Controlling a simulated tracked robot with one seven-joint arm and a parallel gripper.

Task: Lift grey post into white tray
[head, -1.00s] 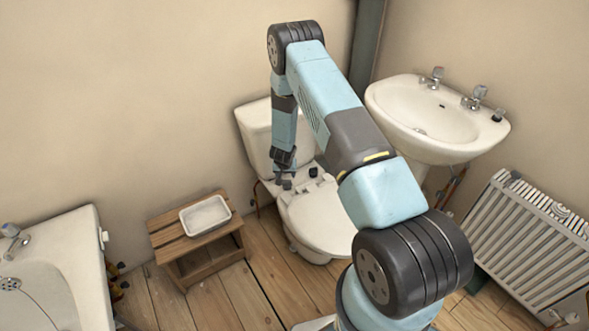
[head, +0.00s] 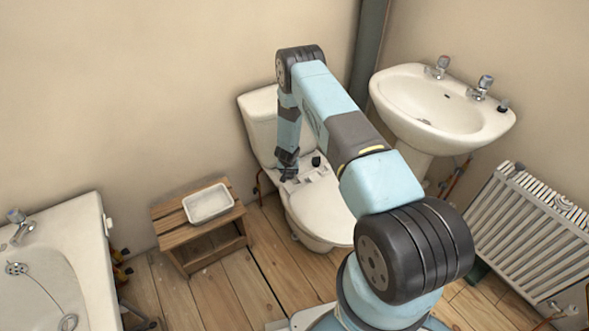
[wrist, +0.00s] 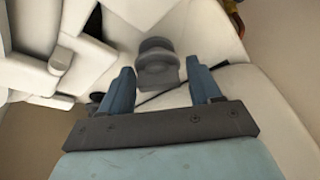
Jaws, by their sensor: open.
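The grey post (wrist: 157,65), a short piece with a flanged, rounded top, stands on the toilet in the wrist view. It appears between and just beyond the two blue fingers of my gripper (wrist: 160,88). The fingers are open, with a gap on each side of the post. In the head view my gripper (head: 289,177) points down at the back of the toilet seat, by the cistern, and I cannot make out the post there. The white tray (head: 209,204) is shallow, looks empty and lies on a wooden stool to the left.
The wooden stool (head: 174,240) stands left of the toilet (head: 318,212). A small black piece (head: 316,161) sits on the toilet right of my gripper. A bathtub (head: 85,225) is at far left, a basin (head: 430,110) and radiator (head: 530,235) at right.

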